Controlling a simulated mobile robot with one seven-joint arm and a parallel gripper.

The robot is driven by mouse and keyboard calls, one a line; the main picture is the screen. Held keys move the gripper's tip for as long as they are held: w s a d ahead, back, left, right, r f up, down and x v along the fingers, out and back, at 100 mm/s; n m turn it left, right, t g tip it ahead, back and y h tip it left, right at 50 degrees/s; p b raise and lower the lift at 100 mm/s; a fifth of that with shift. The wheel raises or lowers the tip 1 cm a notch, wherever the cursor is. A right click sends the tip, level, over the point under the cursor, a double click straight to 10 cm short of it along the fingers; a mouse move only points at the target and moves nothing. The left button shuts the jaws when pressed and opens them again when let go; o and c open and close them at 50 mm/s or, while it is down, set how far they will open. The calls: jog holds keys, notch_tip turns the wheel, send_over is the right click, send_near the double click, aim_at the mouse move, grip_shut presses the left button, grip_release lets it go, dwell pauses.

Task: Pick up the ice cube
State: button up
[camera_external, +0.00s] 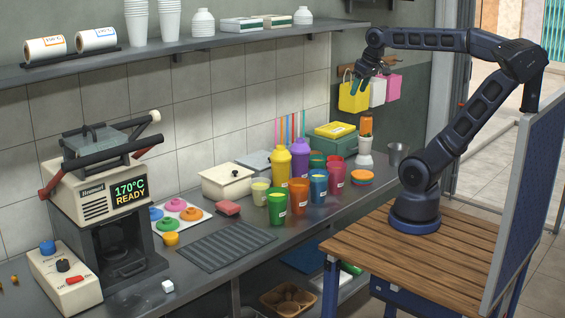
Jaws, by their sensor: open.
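A small white ice cube (168,286) lies on the dark counter near its front edge, in front of the press machine at the lower left. My gripper (358,86) is high at the upper right of the picture, fingers pointing down, open and with nothing visible between them. It is in front of the hanging yellow bag and far from the cube, well above the counter. Nothing covers the cube.
The cream press machine (98,190) and a control box (65,277) stand left of the cube. A ribbed dark mat (226,245) lies to its right. Several coloured cups, including a green cup (277,208), and a yellow shaker (280,167) crowd the counter's middle. A shelf (190,47) runs above.

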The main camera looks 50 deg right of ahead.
jog(key=w+a+r+n+g, duration=0.15)
jog(key=w+a+r, duration=0.25)
jog(key=w+a, duration=0.45)
jog(key=w+a+r+n, duration=0.3)
jog(key=w+a+r, duration=0.15)
jog(key=a, duration=0.65)
jog(key=w+a+r+n+g, duration=0.1)
jog(key=w+a+r+n, duration=0.2)
jog(key=w+a, duration=0.6)
jog(key=a+n, duration=0.2)
jog(key=a, duration=0.9)
jog(key=n+g, duration=0.2)
jog(key=n, duration=0.5)
send_over(167, 282)
jog(key=shift+m, duration=0.25)
jog(key=f, duration=5.1)
jog(key=shift+s+d+f, duration=0.15)
jog(key=shift+s+f, duration=0.1)
jog(key=shift+f, duration=0.1)
jog(key=shift+w+a+f, duration=0.1)
jog(key=shift+f, duration=1.5)
jog(key=shift+w+a+f, duration=0.1)
jog(key=shift+f, duration=1.45)
jog(key=c, duration=1)
